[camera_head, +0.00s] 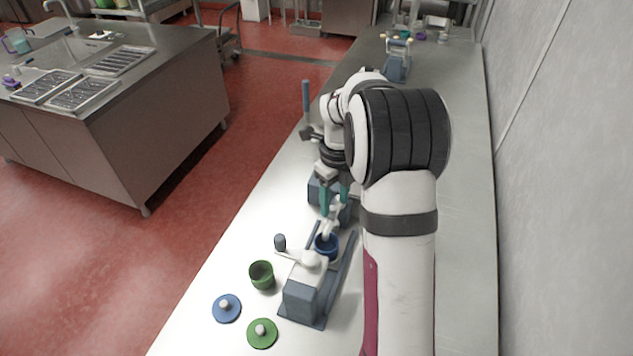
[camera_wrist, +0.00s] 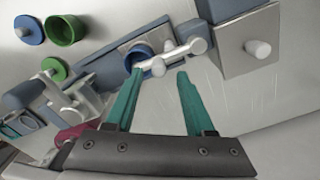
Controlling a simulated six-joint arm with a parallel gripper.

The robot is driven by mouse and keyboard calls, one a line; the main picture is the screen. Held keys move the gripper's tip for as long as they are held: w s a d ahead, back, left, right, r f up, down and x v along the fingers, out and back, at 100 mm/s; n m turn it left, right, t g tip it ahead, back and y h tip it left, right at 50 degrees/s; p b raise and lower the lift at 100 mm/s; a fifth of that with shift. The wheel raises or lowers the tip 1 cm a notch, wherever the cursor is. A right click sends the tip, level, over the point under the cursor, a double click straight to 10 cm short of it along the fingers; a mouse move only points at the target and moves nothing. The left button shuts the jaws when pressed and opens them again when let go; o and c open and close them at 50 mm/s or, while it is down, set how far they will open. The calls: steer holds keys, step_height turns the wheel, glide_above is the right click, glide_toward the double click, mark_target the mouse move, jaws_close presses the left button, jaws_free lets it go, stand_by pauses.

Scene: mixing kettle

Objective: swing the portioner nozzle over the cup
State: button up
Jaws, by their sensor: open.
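The portioner nozzle (camera_wrist: 178,54) is a white jointed arm with rounded ends in the wrist view. It also shows in the head view (camera_head: 332,222) below my fingertips. The blue cup (camera_wrist: 140,52) stands in the blue-grey device, and its opening also shows in the head view (camera_head: 326,247). The nozzle's tip overlaps the cup's edge in the wrist view; I cannot tell whether it is centred above it. My gripper (camera_head: 334,207) has teal fingers spread apart around the nozzle's end, and in the wrist view (camera_wrist: 160,75) I cannot tell whether they touch it.
The green cup (camera_head: 262,275), blue lid (camera_head: 226,308) and green lid (camera_head: 262,334) lie left of the blue-grey device (camera_head: 304,297). A dark-knobbed crank (camera_head: 280,242) juts left from it. The wall (camera_head: 550,180) bounds the bench's right side.

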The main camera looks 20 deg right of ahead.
step_height(320, 180, up, 11)
steer(key=s+a+r+n, duration=0.2)
steer(key=s+a+n, duration=0.5)
steer(key=a+n, duration=0.1)
steer(key=s+a+f+n, duration=0.1)
steer(key=s+a+n, duration=0.2)
steer(key=s+n, duration=0.3)
steer(key=s+a+f+n+y, duration=0.1)
steer(key=s+a+f+n, duration=0.1)
steer(key=s+a+n, duration=0.2)
steer(key=s+a+f+n, duration=0.1)
steer(key=s+a+n, duration=0.2)
steer(key=s+n, duration=0.6)
steer(key=shift+s+a+f+y, duration=0.35)
steer(key=shift+s+y, duration=0.05)
steer(key=shift+s, duration=0.4)
